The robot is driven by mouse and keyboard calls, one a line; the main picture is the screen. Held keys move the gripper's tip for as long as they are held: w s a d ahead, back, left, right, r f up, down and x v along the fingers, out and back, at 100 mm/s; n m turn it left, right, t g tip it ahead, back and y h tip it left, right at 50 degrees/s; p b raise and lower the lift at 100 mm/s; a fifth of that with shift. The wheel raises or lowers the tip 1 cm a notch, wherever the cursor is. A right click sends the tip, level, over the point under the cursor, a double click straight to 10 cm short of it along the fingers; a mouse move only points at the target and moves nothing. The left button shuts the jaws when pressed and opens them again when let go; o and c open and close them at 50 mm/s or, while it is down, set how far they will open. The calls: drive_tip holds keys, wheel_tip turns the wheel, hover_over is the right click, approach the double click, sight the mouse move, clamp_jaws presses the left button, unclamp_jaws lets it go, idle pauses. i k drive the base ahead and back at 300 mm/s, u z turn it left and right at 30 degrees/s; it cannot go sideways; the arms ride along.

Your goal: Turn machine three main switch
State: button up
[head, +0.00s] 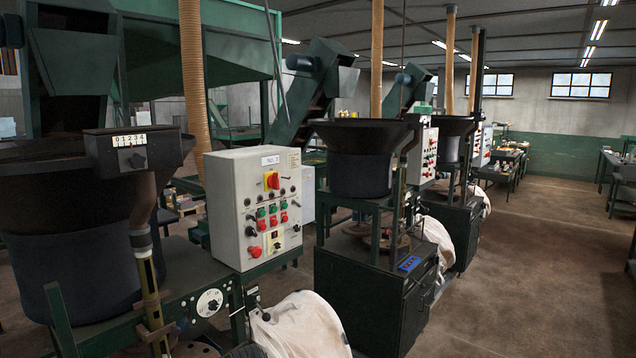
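A pale grey control box (228,215) stands on the nearest machine, left of centre. Its white label (270,160) starts with "No."; I cannot read the number surely. A red rotary main switch on a yellow plate (272,181) sits near the top of its front face. Green and red buttons and black knobs are below it. A second control box (423,155) stands on the machine behind, and a third (482,146) farther back; both are seen at a steep angle, and their labels are too small to read. My gripper is not in view.
A dark round hopper (70,180) fills the left. White bulk bags (300,325) hang or bulge low beside the machines. A dark green cabinet (370,300) stands in the middle. Open brown floor (530,270) lies to the right, with tables (618,170) at the far right.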

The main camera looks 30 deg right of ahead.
sight(273, 180)
drive_tip(key=u, duration=2.1)
drive_tip(key=k, duration=1.25)
drive_tip(key=z, duration=0.8)
drive_tip(key=i, duration=1.4)
drive_tip(key=u, duration=0.05)
